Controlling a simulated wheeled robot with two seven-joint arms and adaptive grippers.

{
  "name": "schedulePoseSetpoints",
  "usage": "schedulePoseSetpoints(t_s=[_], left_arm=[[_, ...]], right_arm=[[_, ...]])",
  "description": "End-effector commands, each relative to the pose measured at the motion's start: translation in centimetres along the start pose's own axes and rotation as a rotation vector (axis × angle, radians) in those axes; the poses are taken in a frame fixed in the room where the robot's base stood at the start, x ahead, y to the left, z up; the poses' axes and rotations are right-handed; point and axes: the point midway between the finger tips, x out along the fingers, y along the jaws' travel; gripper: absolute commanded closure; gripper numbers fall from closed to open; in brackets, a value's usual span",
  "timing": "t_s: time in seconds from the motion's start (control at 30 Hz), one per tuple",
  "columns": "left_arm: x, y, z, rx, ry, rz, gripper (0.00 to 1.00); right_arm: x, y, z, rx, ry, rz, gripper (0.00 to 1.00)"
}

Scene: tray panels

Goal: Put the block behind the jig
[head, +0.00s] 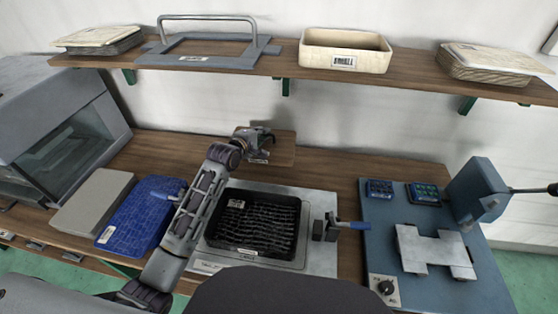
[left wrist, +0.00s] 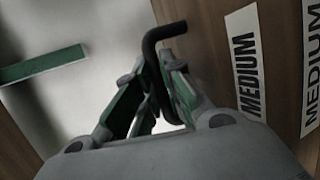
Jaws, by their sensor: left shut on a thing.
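The jig is a pale metal plate (head: 321,262) on the bench, with a black ribbed tray (head: 252,222) seated in it and blue-handled clamps at its sides. The block (head: 283,148) is brown wood and shows behind the jig's far edge, partly hidden by my left gripper (head: 258,139). In the left wrist view, my left gripper's green-lined fingers (left wrist: 158,95) are shut on a black bent handle (left wrist: 163,32) beside a wooden face with a "MEDIUM" label (left wrist: 246,60). Whether the block touches the bench I cannot tell. My right gripper is out of view.
A blue bin-like panel (head: 140,213) and a grey slab (head: 92,202) lie left of the jig. A blue press station (head: 385,255) stands at the right. A shelf (head: 215,68) with a frame, a cream bin (head: 345,50) and stacks hangs above. Bench right of the block is clear.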

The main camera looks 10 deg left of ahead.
Motion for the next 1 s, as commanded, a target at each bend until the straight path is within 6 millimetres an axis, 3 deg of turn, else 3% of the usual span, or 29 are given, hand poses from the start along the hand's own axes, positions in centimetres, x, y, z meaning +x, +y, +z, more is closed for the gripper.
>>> schedulePoseSetpoints(t_s=[1.0], left_arm=[[0.14,0.36,-0.21,0.012,-0.023,0.0,1.0]], right_arm=[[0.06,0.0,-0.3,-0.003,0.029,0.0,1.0]])
